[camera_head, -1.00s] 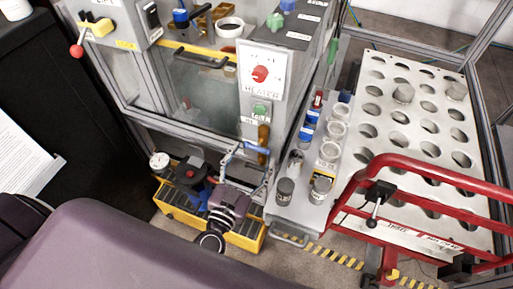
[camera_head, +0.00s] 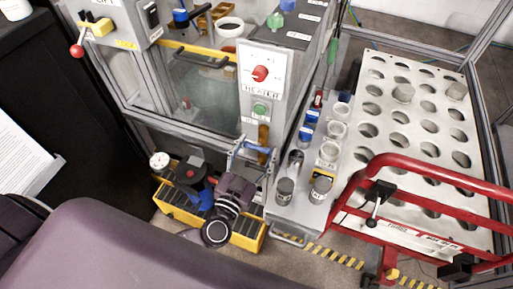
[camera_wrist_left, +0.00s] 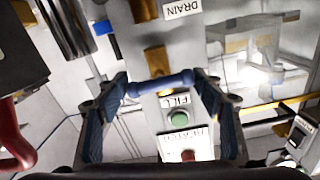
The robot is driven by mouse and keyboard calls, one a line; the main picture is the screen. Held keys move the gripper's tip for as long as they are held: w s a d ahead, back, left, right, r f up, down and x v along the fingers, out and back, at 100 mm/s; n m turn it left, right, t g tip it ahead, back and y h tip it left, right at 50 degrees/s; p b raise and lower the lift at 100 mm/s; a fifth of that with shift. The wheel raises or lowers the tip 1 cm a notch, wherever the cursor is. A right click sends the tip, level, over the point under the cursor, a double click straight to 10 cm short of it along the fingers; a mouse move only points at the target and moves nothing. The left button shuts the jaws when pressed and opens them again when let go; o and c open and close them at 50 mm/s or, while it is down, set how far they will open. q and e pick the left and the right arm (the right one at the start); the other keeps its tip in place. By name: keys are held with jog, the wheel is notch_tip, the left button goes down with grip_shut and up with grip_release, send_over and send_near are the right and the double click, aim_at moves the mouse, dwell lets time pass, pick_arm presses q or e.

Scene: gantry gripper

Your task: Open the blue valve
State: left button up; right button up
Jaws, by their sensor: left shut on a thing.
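The blue valve (camera_head: 258,148) is a short bar handle on a brass-coloured fitting, low on the front of the grey cabinet. In the left wrist view the blue bar (camera_wrist_left: 160,84) lies crosswise, with a FILL label beside it. My left gripper (camera_head: 250,151) is at the handle. In the wrist view its two padded fingers (camera_wrist_left: 160,92) stand at the bar's two ends, closed on it lengthwise. The valve's stem behind the bar is partly hidden. My right gripper is not in view.
A green button (camera_wrist_left: 178,118) and a red heater knob (camera_head: 260,73) sit close by on the panel. A shelf (camera_head: 312,208) with several cups is to the right, near a red rail (camera_head: 420,167). A yellow-edged crate (camera_head: 246,237) stands below.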

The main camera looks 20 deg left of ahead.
pick_arm(q)
jog(key=shift+n, duration=0.3)
jog(key=n+p, duration=0.2)
jog(key=shift+r+n, duration=0.1)
jog(key=shift+n, duration=0.2)
jog(key=shift+n+p, duration=0.3)
jog(key=shift+n, duration=0.6)
jog(key=n, duration=0.2)
jog(key=shift+n, duration=0.3)
jog(key=n, duration=0.4)
jog(key=shift+n, duration=0.3)
jog(key=n, duration=0.5)
jog(key=shift+n+b, duration=0.3)
jog(key=shift+b, duration=0.1)
jog(key=o, duration=0.9)
jog(key=shift+c, duration=0.2)
